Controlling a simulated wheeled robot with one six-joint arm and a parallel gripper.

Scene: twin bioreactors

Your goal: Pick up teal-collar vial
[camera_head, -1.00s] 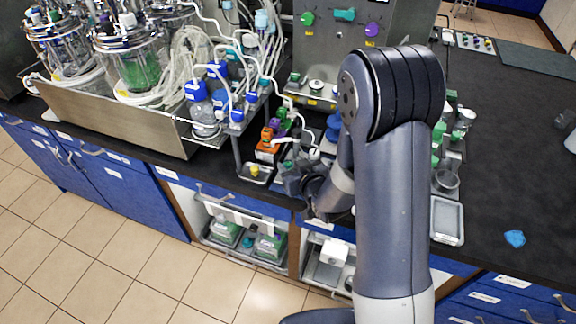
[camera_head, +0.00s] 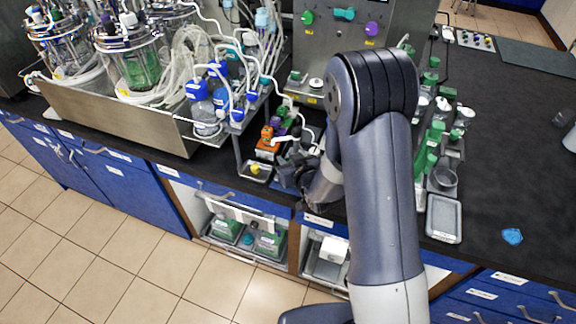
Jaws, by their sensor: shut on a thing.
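My gripper (camera_head: 293,170) is at the front edge of the black bench, just right of a small steel tray (camera_head: 256,172). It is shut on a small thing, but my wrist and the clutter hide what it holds. I cannot make out a teal collar on any vial. An orange block (camera_head: 267,148) with orange and purple caps stands just behind and left of the gripper. White tubing runs close above the fingers.
Blue-capped bottles (camera_head: 202,108) with tubes stand at the left, beside glass reactors (camera_head: 134,62) in a steel tub. Right of my arm are green-capped bottles (camera_head: 432,142), a grey cup (camera_head: 442,178) and an empty grey tray (camera_head: 444,219). The bench's right side is mostly clear.

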